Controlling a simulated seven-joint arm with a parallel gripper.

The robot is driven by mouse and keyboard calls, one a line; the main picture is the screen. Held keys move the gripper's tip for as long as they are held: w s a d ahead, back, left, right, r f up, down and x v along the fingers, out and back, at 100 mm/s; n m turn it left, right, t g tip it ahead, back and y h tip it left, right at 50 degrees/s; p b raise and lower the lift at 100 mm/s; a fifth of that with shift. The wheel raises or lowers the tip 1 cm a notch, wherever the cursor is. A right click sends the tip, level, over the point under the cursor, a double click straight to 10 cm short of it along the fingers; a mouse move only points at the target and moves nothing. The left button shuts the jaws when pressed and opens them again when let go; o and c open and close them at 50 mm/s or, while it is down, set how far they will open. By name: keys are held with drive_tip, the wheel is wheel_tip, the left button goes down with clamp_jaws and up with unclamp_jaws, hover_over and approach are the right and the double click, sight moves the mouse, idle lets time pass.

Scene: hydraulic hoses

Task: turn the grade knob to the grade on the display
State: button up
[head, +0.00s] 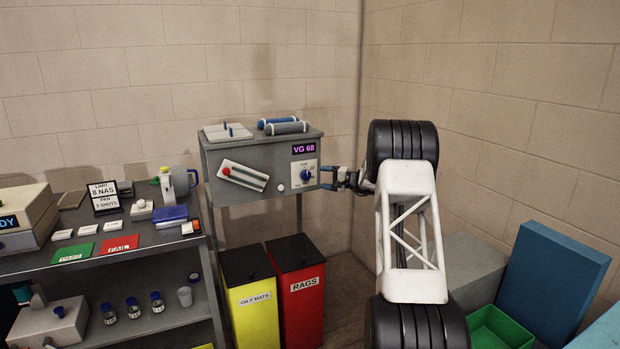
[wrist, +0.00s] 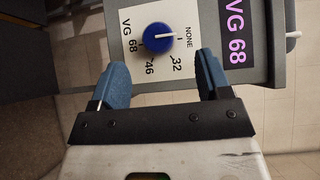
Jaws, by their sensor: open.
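The grade knob (head: 306,175) is a round blue dial on a white plate on the front of the grey cabinet; it also shows in the wrist view (wrist: 158,39). Its white pointer line points right in the wrist view, toward the NONE label (wrist: 188,37). The labels 32, 46 and VG 68 (wrist: 129,36) stand around it. The display (head: 304,149) reads VG 68 in purple, also in the wrist view (wrist: 236,32). My gripper (head: 328,177) is open, its blue fingers (wrist: 162,62) apart and empty, short of the knob with the knob between their lines.
The cabinet (head: 230,190) also carries a panel with a red button (head: 226,171) and a white knob (head: 281,187). Blue-capped cylinders (head: 286,127) lie on top. Yellow and red bins (head: 298,285) stand below. A cluttered shelf (head: 100,260) is at left.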

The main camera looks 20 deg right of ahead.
sight(309, 176)
drive_tip(key=shift+w+d+f, duration=0.25)
drive_tip(key=shift+d+f, duration=0.15)
drive_tip(key=shift+d, duration=0.2)
drive_tip(key=shift+w+a, duration=0.1)
drive_tip(key=shift+a, duration=0.05)
drive_tip(key=shift+x, duration=3.75)
drive_tip(key=c, duration=0.9)
